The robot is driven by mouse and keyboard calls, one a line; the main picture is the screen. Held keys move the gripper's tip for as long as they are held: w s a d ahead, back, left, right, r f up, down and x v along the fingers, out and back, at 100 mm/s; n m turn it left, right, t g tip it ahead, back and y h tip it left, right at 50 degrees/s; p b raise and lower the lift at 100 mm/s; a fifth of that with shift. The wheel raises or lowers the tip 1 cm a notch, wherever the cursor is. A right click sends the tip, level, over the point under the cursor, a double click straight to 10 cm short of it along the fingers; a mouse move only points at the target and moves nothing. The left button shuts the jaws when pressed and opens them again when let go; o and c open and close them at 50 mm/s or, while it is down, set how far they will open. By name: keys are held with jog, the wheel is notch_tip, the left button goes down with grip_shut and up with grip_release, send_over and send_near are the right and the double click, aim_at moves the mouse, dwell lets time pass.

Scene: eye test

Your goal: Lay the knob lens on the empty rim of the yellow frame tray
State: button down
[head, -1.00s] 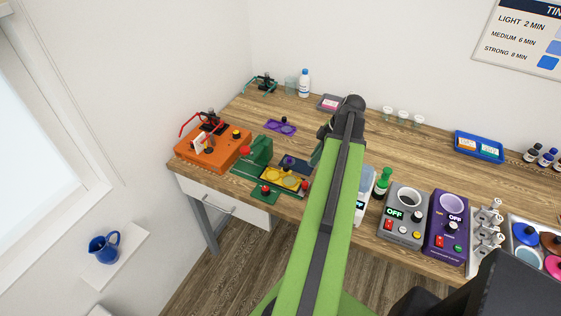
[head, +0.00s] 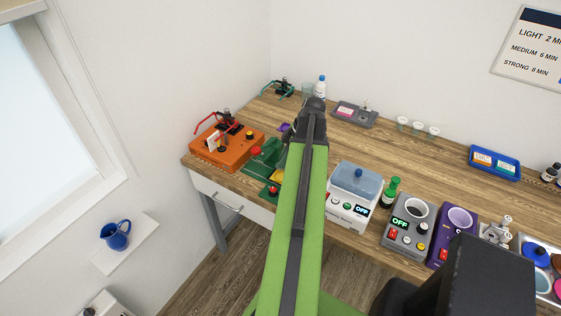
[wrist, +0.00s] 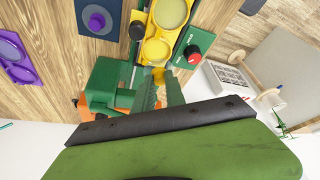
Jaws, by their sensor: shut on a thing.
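The yellow frame tray (wrist: 182,20) has two round rims and lies on the bench; both rims look filled with yellow or olive, and I cannot tell which is empty. In the head view my arm hides most of the tray (head: 278,176). My gripper (wrist: 160,88) has its green fingers just beside the tray's near end in the wrist view. It is shut on a small yellow thing (wrist: 158,74), mostly hidden between the fingers; I cannot tell its shape.
A green fixture (wrist: 110,85) stands beside the tray, with a red knob (wrist: 193,54) on a green base at the right. A purple frame tray (wrist: 12,58) lies farther left. An orange device (head: 235,150) and a white box with blue lid (head: 352,190) flank the arm.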

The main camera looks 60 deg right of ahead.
jog(key=shift+s+a+r+m+h, duration=0.1)
jog(key=shift+a+r+m+h, duration=0.1)
jog(key=shift+m, duration=0.25)
jog(key=shift+a+r+m+h, duration=0.1)
jog(key=shift+m+h, duration=0.1)
jog(key=shift+m, duration=0.25)
jog(key=shift+d+m, duration=0.15)
jog(key=shift+m, duration=0.55)
notch_tip(320, 180, down, 6)
jog(key=b, duration=0.5)
jog(key=shift+r, duration=0.2)
jog(key=shift+f+b, duration=0.3)
jog(key=shift+b, duration=0.1)
jog(key=c, duration=1.3)
grip_release()
jog(key=o, duration=0.3)
